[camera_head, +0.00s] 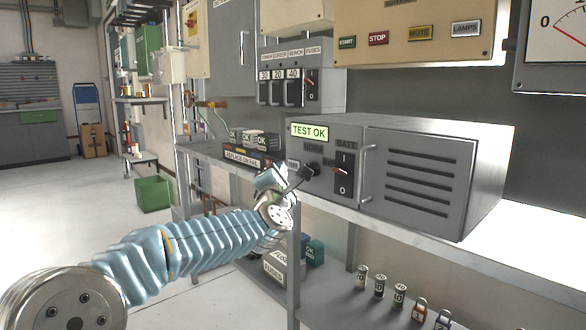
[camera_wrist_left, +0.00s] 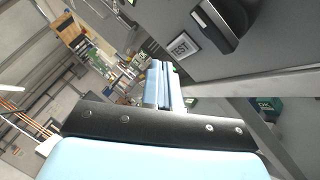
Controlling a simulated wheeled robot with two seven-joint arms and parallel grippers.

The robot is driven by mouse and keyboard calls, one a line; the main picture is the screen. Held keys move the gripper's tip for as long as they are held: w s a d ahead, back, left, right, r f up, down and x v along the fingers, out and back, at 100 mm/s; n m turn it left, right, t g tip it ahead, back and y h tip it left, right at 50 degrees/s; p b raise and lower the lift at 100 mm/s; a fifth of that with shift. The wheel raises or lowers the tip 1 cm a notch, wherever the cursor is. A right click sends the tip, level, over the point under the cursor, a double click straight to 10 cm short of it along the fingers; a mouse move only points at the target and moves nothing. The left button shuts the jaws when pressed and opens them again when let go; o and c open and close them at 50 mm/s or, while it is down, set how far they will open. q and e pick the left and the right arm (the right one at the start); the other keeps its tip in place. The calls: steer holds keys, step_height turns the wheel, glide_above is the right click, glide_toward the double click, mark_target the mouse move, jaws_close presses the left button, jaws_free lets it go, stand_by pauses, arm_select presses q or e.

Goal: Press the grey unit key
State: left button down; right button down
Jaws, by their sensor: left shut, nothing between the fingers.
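The grey unit (camera_head: 330,152) is a metal box on the shelf, with a lit green TEST OK display (camera_head: 309,132) on its front. Below the display are a HORN label, a black knob (camera_head: 312,169) and a BATT switch (camera_head: 343,177). My left gripper (camera_head: 294,183) is shut and empty at the lower left of this front, close to the knob. I cannot tell whether it touches the unit. In the left wrist view its blue fingers (camera_wrist_left: 164,85) lie below a white TEST plate (camera_wrist_left: 181,46) on the grey face. My right gripper is out of view.
A fuse box (camera_head: 288,75) and a beige panel (camera_head: 415,35) with START, STOP, MUTE and LAMPS keys hang above. OK boxes (camera_head: 252,139) stand left of the unit. The shelf edge (camera_head: 400,232) runs below it. Open floor lies at the left.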

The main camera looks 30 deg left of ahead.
arm_select(q)
steer(key=s+b, duration=0.1)
steer(key=s+a, duration=0.1)
steer(key=s+b, duration=0.1)
steer(key=s, duration=0.1)
steer(key=shift+s+a+b, duration=0.1)
steer(key=shift+a+b, duration=0.25)
stand_by(0.6)
